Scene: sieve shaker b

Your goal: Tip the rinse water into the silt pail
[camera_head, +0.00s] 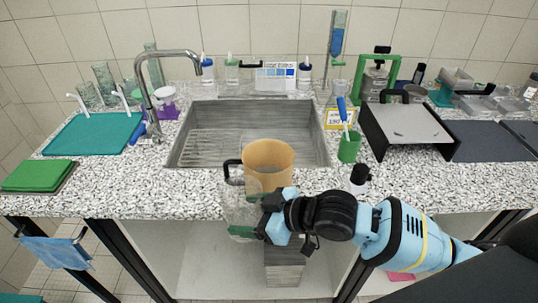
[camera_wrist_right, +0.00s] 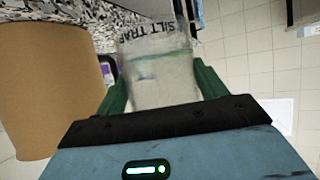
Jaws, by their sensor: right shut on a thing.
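The tan pail (camera_head: 268,158) stands upright at the front of the counter, before the sink; it also shows at the left of the right wrist view (camera_wrist_right: 45,85). A clear vessel (camera_head: 237,207) is just left of the pail and nearer to me, in front of the counter edge. My right gripper (camera_head: 250,213) is shut on this vessel; its green fingers flank the clear wall in the right wrist view (camera_wrist_right: 160,80). A faint line crosses the vessel there, but I cannot tell how much water is in it. My left gripper is out of view.
The steel sink (camera_head: 210,150) lies behind the pail, with a tap (camera_head: 160,65) at its left. Lettering reading "SILT TRA" (camera_wrist_right: 163,30) shows behind the vessel.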

